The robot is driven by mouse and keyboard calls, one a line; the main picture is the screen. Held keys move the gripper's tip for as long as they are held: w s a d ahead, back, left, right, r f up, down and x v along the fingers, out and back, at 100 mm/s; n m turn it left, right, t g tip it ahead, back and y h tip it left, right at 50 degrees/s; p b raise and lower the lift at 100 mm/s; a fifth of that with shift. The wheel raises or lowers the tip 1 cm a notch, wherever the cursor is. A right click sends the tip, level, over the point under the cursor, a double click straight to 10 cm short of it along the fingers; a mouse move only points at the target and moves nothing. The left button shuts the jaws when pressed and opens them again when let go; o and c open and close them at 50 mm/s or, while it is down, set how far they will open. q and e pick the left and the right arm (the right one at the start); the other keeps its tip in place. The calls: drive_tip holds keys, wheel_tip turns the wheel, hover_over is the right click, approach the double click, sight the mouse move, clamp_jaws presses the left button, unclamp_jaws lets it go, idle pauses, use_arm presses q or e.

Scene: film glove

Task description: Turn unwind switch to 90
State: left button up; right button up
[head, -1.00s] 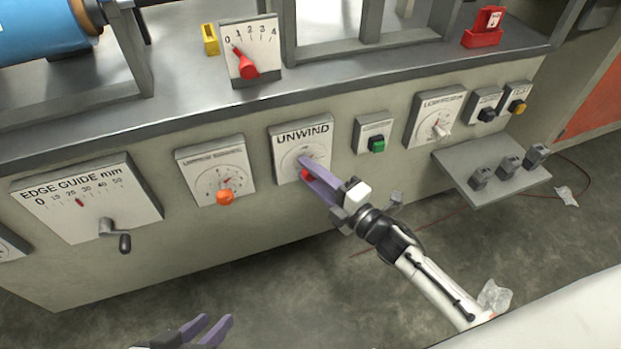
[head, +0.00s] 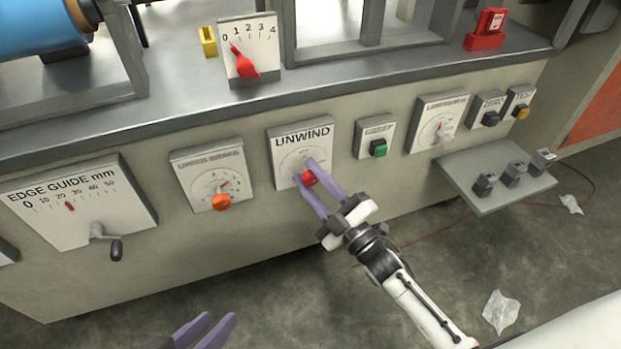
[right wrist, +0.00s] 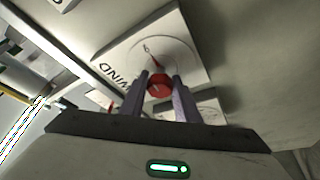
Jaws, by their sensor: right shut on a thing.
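The UNWIND panel (head: 287,180) is a white plate with a round dial on the machine's front. Its red switch (head: 309,179) sits at the lower right of the dial. My right gripper (head: 306,174) reaches it from the lower right, with one purple finger on each side, shut on it. In the right wrist view the red switch (right wrist: 159,86) is between the fingertips, and a red pointer (right wrist: 153,61) lies on the dial beyond it. The dial numbers are too small to read. My left gripper (head: 207,330) is at the bottom edge, its fingers apart and empty.
Left of the panel is a dial with an orange knob (head: 222,202), then the EDGE GUIDE panel (head: 80,220) with a crank (head: 106,241). To the right are a green button (head: 378,148), another dial (head: 437,125) and a grey shelf (head: 490,180). The floor below is mostly open.

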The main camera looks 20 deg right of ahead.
use_arm(q)
drive_tip(key=shift+r, duration=0.2)
use_arm(e)
drive_tip(key=o, duration=1)
use_arm(q)
drive_tip(key=shift+f, duration=0.15)
use_arm(e)
drive_tip(key=shift+o, duration=0.2)
use_arm(q)
drive_tip(key=shift+s+a+f+g+y+p, duration=0.2)
drive_tip(key=shift+a+f+p, duration=0.15)
drive_tip(key=shift+f+p, duration=0.2)
drive_tip(key=shift+s+a+f+g+y+p, duration=0.1)
drive_tip(key=shift+a+f+g+y+p, duration=0.1)
drive_tip(key=shift+a+f+p, duration=0.3)
use_arm(e)
drive_tip(key=v, duration=1)
drive_tip(key=shift+s, duration=0.2)
use_arm(q)
drive_tip(key=shift+d+r, duration=0.2)
